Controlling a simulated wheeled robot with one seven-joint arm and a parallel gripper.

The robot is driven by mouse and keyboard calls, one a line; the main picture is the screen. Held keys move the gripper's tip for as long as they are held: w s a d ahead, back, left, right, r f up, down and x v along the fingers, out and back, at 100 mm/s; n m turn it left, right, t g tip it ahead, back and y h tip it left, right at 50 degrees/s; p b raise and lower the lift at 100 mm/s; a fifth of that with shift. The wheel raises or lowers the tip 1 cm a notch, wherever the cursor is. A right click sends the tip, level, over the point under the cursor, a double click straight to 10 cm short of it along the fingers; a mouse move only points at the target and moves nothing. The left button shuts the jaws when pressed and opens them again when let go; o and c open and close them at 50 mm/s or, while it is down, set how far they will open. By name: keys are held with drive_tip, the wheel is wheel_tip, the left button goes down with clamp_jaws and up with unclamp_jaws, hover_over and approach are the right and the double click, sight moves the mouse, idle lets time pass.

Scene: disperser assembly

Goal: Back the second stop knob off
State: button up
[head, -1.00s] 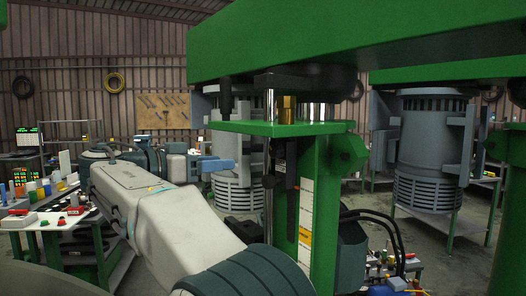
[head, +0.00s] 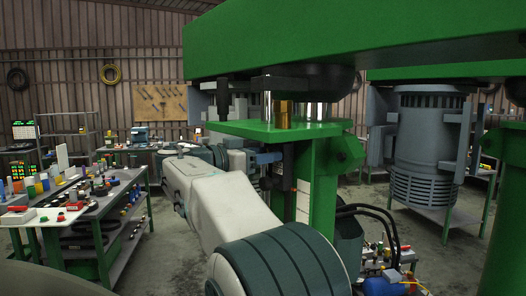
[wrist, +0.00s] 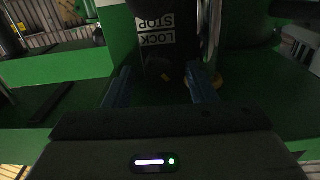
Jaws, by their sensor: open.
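In the wrist view a dark upright body with a white label reading STOP and LOCK (wrist: 155,38), upside down, stands just ahead of my gripper (wrist: 161,85). My two blue fingers are apart, one towards each side of it, with nothing clearly held. The outline of a knob is too dark to make out there. In the head view my gripper (head: 268,158) is at the green stand's left side, just below its top plate (head: 262,131). A dark rod (head: 223,98) hangs from the green beam above the plate's left end.
A brass hex piece (head: 284,108) and bright metal posts (head: 267,106) stand on the plate beneath the green beam (head: 330,40). The green column (head: 327,185) is close right of my gripper. A grey ribbed machine (head: 424,150) stands at right; a cluttered bench (head: 90,215) is at left.

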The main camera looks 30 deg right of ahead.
drive_tip(key=shift+d, duration=0.15)
drive_tip(key=c, duration=1)
